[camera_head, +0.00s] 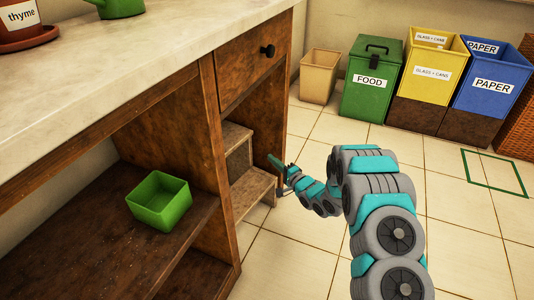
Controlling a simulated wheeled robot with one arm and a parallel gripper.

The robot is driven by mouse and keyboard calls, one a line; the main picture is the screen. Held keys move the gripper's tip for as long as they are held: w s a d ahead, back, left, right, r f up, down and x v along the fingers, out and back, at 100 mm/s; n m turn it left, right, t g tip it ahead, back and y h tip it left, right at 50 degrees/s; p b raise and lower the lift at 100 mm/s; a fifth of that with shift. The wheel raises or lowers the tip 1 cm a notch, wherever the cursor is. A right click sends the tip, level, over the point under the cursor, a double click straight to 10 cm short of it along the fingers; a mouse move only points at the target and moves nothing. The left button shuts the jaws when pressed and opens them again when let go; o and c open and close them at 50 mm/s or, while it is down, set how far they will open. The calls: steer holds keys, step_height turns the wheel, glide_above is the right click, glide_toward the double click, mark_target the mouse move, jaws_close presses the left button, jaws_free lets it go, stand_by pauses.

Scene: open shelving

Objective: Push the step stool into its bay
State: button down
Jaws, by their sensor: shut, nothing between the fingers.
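The step stool (248,191) is a brown wooden stool with two steps. It stands on the tiled floor in the open bay under the drawer of the wooden counter, and its lower step sticks out a little past the counter's front. The counter's upright panel hides its left side. My gripper (272,160) is shut and empty at the stool's right front, close to the steps. I cannot tell whether it touches the stool. My arm reaches in from the lower right.
A green open box (160,205) sits on the shelf left of the bay. A drawer (246,68) with a dark knob is above the stool. Bins, including the green food bin (371,85), line the back wall. A green outlined rectangle (494,173) marks the floor at right. The middle floor is clear.

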mark_target(250, 148)
steer(key=x, duration=0.9)
steer(key=shift+w+a+b, duration=0.1)
steer(key=shift+w+b, duration=0.05)
steer(key=shift+b, duration=0.25)
steer(key=shift+s+a+r+p, duration=0.1)
steer(key=shift+s+a+p, duration=0.15)
steer(key=shift+a+p, duration=0.25)
steer(key=shift+s+a+p, duration=0.3)
steer(key=shift+a+p, duration=0.05)
steer(key=shift+a, duration=0.15)
steer(key=shift+s+a, duration=0.1)
steer(key=shift+a, duration=0.15)
